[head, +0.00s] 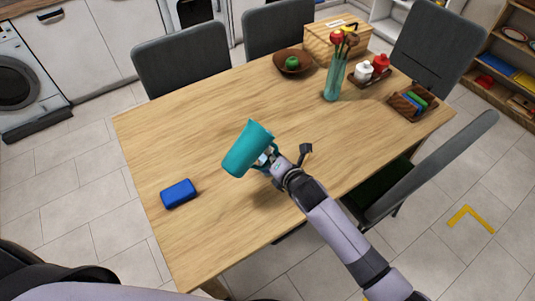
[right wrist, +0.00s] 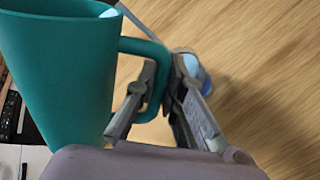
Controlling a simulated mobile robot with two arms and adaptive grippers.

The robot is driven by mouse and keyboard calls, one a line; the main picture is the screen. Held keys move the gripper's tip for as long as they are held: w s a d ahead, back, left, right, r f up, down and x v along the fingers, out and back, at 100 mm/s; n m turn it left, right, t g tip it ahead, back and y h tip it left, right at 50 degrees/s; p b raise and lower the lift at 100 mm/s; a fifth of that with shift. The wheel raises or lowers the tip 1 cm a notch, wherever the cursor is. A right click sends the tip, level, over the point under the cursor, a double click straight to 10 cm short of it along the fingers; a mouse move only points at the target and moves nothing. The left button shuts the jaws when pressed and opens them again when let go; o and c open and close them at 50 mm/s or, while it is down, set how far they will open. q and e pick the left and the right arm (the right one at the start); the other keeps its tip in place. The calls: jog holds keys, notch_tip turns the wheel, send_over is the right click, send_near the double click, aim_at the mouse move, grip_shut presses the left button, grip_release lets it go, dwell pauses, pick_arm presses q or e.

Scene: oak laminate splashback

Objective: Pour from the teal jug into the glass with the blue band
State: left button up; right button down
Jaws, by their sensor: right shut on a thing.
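The teal jug (head: 246,150) is in the air over the front middle of the table, leaning to the right in the head view. My right gripper (head: 271,160) is shut on its handle, which shows between the fingers (right wrist: 150,95) in the right wrist view beside the teal body (right wrist: 65,75). A pale glass-like thing with blue on it (right wrist: 192,68) stands beyond the fingers, partly hidden by them; it looks like the glass with the blue band. In the head view it is mostly hidden behind the jug and gripper. No stream of liquid shows. My left gripper is out of view.
The wooden table (head: 190,125) has a blue box-like thing (head: 178,193) at left. Grey chairs surround the table.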

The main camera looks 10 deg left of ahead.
jog(key=shift+w+r+n+t, duration=0.15)
jog(key=shift+r+n+t, duration=0.2)
jog(key=shift+n, duration=0.15)
jog(key=shift+w+d+f+n+t+b, duration=0.1)
jog(key=shift+f+n+t+b, duration=0.25)
jog(key=shift+b, duration=0.5)
jog(key=shift+r+n+h, duration=0.2)
jog(key=shift+n+h, duration=0.05)
jog(key=shift+h, duration=0.05)
jog(key=shift+w+r, duration=0.1)
jog(key=shift+r, duration=0.05)
jog(key=shift+f+n+t+b, duration=0.3)
jog(key=shift+t+b, duration=0.1)
jog(key=shift+b, duration=0.35)
jog(key=n+t+b, duration=0.1)
jog(key=b, duration=0.2)
jog(key=s+f+n+t+b, duration=0.1)
jog(key=b, duration=0.1)
jog(key=a+n+t+h+b, duration=0.1)
jog(key=b, duration=0.2)
jog(key=shift+s+f+t+b, duration=0.15)
jog(key=shift+s+t+b, duration=0.15)
jog(key=shift+t+b, duration=0.1)
jog(key=shift+s+a+r+n+t+b, duration=0.1)
jog(key=shift+r+n+t+b, duration=0.1)
jog(key=shift+n+t+b, duration=0.35)
